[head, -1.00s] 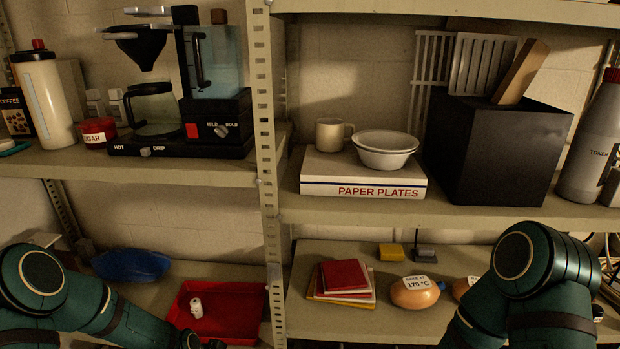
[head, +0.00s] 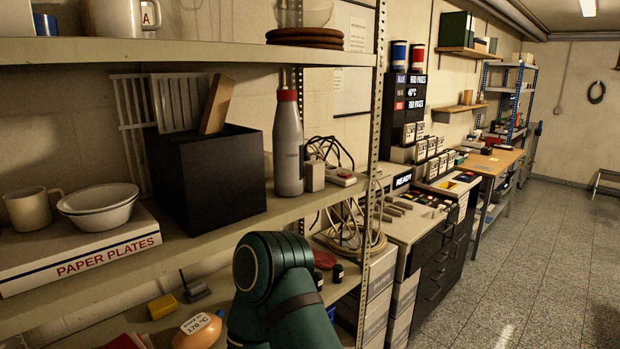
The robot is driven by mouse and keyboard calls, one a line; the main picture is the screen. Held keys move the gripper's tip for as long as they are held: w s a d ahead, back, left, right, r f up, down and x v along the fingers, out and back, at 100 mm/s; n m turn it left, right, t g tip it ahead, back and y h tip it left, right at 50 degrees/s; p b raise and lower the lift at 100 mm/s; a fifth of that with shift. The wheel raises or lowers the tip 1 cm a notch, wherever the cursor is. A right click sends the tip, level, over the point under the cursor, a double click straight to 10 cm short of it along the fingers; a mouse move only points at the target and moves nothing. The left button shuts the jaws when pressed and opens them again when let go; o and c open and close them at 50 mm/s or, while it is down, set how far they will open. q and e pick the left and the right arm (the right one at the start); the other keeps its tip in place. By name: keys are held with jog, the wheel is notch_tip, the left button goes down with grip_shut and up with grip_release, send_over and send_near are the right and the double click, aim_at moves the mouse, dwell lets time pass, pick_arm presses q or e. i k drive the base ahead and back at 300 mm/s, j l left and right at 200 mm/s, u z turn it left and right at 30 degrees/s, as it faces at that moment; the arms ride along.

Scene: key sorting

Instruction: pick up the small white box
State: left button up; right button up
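A small whitish box (head: 314,176) stands upright on the middle shelf, just right of the grey bottle with a red cap (head: 288,145). Its front is in dim light, and I cannot tell whether it is the task's small white box. A larger, flat white box marked PAPER PLATES (head: 85,249) lies at the left of the same shelf. My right arm shows at the bottom centre, in front of the lower shelf. Neither of my grippers is in view.
A black bin (head: 210,178) with racks and a board stands left of the bottle. A power strip (head: 341,177) and cables lie to the right. The perforated shelf post (head: 373,130) stands right of them. The tiled floor (head: 540,255) is clear on the right.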

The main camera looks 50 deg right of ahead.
aim_at(315, 169)
jog(key=z, duration=1.55)
